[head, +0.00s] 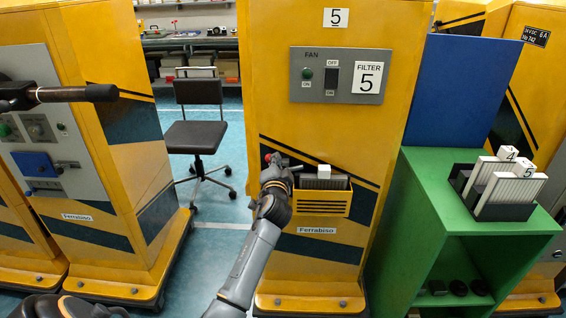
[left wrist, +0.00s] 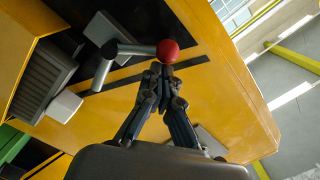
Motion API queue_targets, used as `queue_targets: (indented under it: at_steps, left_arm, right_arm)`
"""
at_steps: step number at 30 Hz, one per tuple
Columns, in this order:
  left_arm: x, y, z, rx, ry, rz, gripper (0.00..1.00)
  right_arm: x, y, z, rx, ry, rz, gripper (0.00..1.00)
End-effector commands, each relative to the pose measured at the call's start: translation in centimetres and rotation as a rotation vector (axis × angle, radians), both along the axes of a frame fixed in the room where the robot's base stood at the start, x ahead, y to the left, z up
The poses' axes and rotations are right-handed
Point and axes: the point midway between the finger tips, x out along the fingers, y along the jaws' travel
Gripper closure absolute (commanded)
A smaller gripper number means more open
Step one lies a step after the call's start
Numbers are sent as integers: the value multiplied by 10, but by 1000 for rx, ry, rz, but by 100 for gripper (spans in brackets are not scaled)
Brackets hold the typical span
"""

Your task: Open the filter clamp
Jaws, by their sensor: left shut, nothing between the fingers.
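The filter clamp is a grey metal lever ending in a red ball knob (head: 269,157) on the front of the yellow cabinet. In the left wrist view the red knob (left wrist: 167,51) and the grey lever arm (left wrist: 125,49) show clearly. A filter (head: 323,180) with a white block on top sits in the slot beside the lever; it also shows in the left wrist view (left wrist: 45,80). My left gripper (head: 277,166) is shut and empty. In the left wrist view its fingertips (left wrist: 160,72) are just below the knob; whether they touch it is unclear. My right gripper is not in view.
A grey fan panel (head: 340,76) with a switch and the filter label is above the slot. A green shelf (head: 440,215) at the right holds spare filters (head: 500,186). A black chair (head: 198,130) stands behind at left. A dark bar juts in at the upper left.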

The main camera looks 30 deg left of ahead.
Motion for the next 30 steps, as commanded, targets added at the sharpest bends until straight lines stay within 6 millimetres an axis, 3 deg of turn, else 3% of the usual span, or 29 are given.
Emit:
queue_targets:
  at_steps: [15,30]
  left_arm:
    - [-13,20,-17,-401,-244,1,100]
    - [-17,27,-26,-595,-364,0,100]
  right_arm:
    - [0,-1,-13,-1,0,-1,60]
    - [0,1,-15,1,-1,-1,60]
